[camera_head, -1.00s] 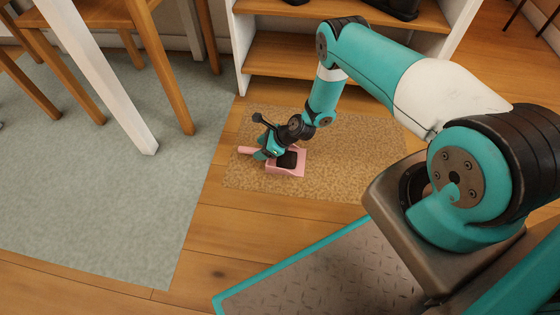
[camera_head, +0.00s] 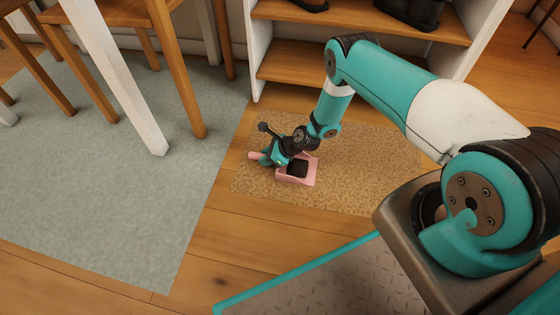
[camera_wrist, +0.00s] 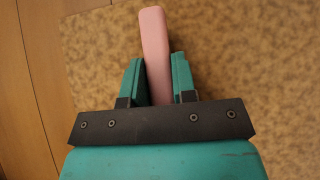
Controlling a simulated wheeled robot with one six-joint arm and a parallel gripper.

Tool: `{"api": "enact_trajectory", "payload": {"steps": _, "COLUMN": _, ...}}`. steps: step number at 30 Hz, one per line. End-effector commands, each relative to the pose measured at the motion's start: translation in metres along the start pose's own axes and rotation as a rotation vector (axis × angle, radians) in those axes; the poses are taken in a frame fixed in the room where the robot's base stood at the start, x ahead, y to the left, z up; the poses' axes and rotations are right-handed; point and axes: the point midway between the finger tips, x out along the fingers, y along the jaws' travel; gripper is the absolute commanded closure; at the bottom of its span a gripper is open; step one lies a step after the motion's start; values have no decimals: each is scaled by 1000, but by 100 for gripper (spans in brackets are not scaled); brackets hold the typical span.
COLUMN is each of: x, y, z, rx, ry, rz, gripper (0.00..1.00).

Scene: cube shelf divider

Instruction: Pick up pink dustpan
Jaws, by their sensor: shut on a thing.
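The pink dustpan (camera_head: 311,173) is at the brown mat, its pan to the right and its handle to the left in the head view. My gripper (camera_head: 267,160) is at the handle. In the wrist view the pink handle (camera_wrist: 156,50) runs between the two teal fingers of my gripper (camera_wrist: 158,72), which are shut on it. Part of the pan is hidden behind the gripper in the head view. I cannot tell whether the dustpan is clear of the mat.
The brown mat (camera_head: 370,180) lies on the wooden floor before a shelf (camera_head: 340,75) with dark shoes (camera_head: 410,12). A grey-green rug (camera_head: 100,200) with a white table leg (camera_head: 125,90) and wooden chair legs (camera_head: 180,70) is at the left.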

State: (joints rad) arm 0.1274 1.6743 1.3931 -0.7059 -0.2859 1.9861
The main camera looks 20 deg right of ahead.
Motion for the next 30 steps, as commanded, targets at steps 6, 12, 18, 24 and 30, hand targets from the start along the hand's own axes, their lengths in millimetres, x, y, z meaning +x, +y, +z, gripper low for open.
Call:
{"api": "enact_trajectory", "payload": {"steps": 6, "x": -12, "y": 0, "z": 12, "rx": 0, "ry": -1, "rz": 0, "gripper": 100}}
{"api": "enact_trajectory", "payload": {"steps": 12, "x": -44, "y": -1, "z": 44, "rx": -2, "ry": -2, "rz": -1, "gripper": 100}}
{"api": "enact_trajectory", "payload": {"steps": 18, "x": -88, "y": -1, "z": 88, "rx": -2, "ry": -2, "rz": -1, "gripper": 100}}
{"api": "enact_trajectory", "payload": {"steps": 24, "x": -121, "y": 0, "z": 122, "rx": -1, "ry": -1, "rz": 0, "gripper": 100}}
{"api": "enact_trajectory", "payload": {"steps": 30, "x": -138, "y": -1, "z": 139, "rx": -1, "ry": -1, "rz": -1, "gripper": 100}}
